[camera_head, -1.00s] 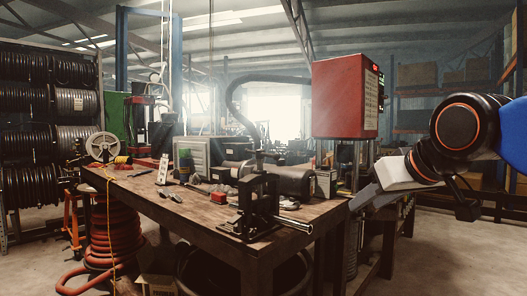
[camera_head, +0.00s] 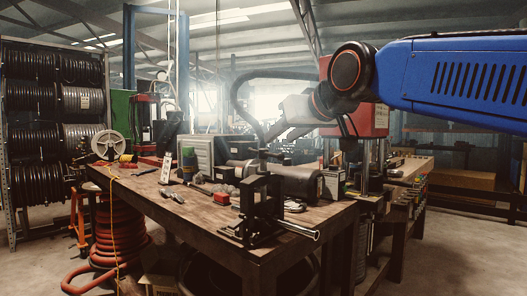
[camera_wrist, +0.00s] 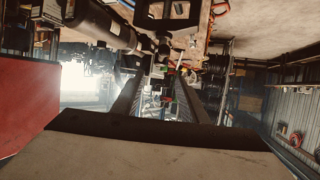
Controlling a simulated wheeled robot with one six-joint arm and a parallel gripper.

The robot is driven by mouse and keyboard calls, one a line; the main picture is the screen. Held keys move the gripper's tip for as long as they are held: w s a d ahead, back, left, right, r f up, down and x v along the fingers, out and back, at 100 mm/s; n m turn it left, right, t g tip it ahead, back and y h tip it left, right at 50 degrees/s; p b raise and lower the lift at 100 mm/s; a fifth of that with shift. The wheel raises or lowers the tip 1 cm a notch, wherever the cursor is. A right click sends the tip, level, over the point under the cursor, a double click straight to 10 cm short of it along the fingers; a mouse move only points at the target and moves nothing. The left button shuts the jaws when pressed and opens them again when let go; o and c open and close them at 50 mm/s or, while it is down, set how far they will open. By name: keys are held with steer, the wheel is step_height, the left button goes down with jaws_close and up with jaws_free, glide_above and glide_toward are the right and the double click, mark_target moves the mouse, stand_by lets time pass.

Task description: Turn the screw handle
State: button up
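The hose crimper is a black metal frame (camera_head: 262,205) standing upright at the front right corner of the bench. A bare metal bar (camera_head: 298,230) sticks out from its lower front to the right. A dark upright screw part rises from its top; I cannot tell which part is the screw handle. My gripper (camera_head: 268,140) hangs above and slightly right of the frame's top, pointing down-left. In the wrist view, its two dark fingers (camera_wrist: 160,95) stand apart with nothing between them. Dark parts of the bench tools show beyond the tips; contact is not visible.
A dark cylinder (camera_head: 298,182) lies on the bench (camera_head: 200,214) just behind the crimper. A red press (camera_head: 368,118) stands behind my wrist. A small red block and loose tools lie left of the crimper. The floor (camera_head: 460,255) at right is clear.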

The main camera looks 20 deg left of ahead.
mark_target(264, 150)
steer(key=x, duration=1.1)
steer(key=shift+w+a+f, duration=0.15)
steer(key=shift+w+a, duration=0.05)
steer(key=shift+w, duration=0.1)
jaws_close()
